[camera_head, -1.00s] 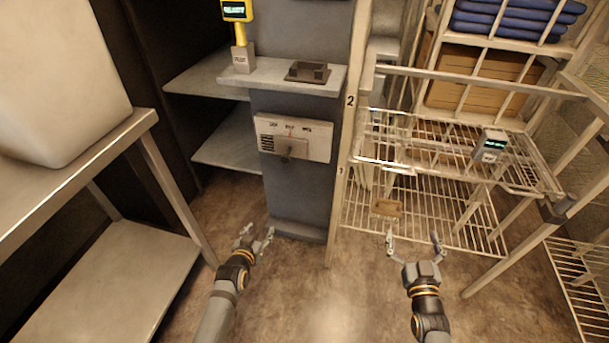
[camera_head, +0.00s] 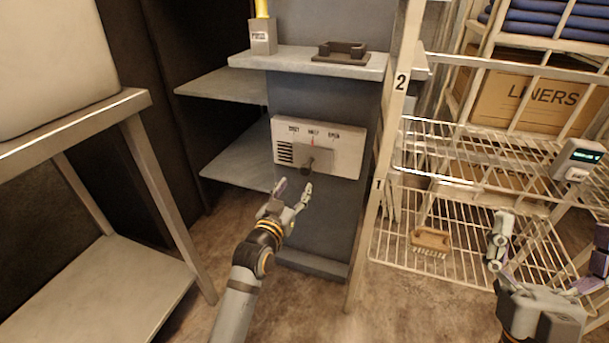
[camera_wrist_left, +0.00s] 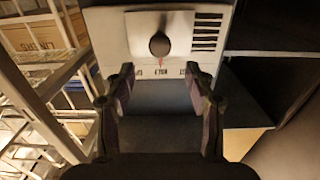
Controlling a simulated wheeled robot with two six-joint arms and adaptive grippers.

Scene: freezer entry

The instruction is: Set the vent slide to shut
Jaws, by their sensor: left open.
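The vent panel (camera_head: 345,150) is a pale plate on the front of a grey column, with slots at its left and the labels SHUT, HALF and OPEN along its top. Its dark slide knob (camera_head: 307,169) sits near the middle, with a red mark under HALF. My left gripper (camera_head: 293,189) is open and empty, just below and in front of the knob, apart from it. In the left wrist view the panel is upside down and the knob (camera_wrist_left: 159,44) lies beyond the open fingers (camera_wrist_left: 161,75). My right gripper (camera_head: 553,225) is open at the right, before the wire rack.
A shelf ledge (camera_head: 300,60) with a dark holder (camera_head: 341,50) juts out above the panel. A wire rack (camera_head: 470,262) with a brush (camera_head: 431,241) stands right. A metal table (camera_head: 75,122) stands left. Open floor lies below.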

